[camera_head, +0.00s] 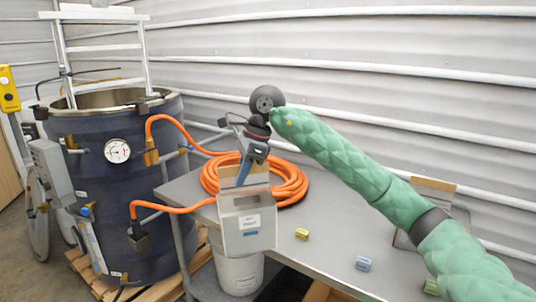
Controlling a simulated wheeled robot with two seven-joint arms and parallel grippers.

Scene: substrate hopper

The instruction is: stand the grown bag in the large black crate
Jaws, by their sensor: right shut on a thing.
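My right gripper (243,172) points down near the middle, its blue fingertips at the top of a pale grey, box-shaped thing with a white label (234,234). It is shut, and this labelled thing appears to be what it holds. The thing looks upright, at the table's left front edge, with a tan strip behind its top. I cannot tell for sure whether it is the grown bag. I see no large black crate. My left gripper is out of view.
A grey table (325,240) carries a coiled orange hose (290,183) and small yellow (301,234) and blue (363,263) pieces. A white bucket (238,274) stands below. A dark drum (110,185) on a pallet fills the left. A corrugated wall stands behind.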

